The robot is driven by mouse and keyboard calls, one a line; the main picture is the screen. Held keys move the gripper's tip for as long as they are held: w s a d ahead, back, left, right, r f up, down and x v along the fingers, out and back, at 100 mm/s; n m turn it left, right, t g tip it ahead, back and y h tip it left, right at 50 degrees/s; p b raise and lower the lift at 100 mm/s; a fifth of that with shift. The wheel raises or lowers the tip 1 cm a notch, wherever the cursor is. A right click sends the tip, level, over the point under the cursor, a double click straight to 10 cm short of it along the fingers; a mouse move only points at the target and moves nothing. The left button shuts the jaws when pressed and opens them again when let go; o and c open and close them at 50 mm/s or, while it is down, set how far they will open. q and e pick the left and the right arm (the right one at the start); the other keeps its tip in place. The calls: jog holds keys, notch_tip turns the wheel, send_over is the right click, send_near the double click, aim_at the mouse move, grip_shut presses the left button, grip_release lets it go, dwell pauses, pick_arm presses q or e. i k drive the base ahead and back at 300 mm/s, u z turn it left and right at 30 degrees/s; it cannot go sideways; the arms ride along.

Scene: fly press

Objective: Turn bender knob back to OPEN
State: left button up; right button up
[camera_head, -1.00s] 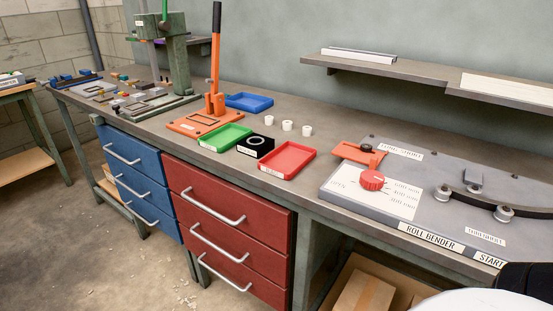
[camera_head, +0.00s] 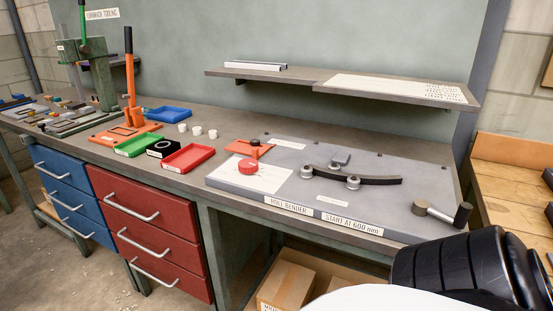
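The red bender knob (camera_head: 249,166) sits on a white dial label (camera_head: 262,178) at the left of the grey roll bender plate (camera_head: 230,186). The dial's lettering is too small to read now, so I cannot tell the knob's setting. A curved dark bar (camera_head: 375,180) rests against rollers to the right of the knob, and a crank with a dark handle (camera_head: 462,214) is at the plate's right end. A black part of my own arm shows at the lower right, well away from the knob. Neither gripper is in view.
A shelf (camera_head: 300,79) hangs above. Cardboard boxes (camera_head: 287,285) sit below the bench.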

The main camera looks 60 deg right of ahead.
aim_at(247, 166)
jog(key=z, duration=1.6)
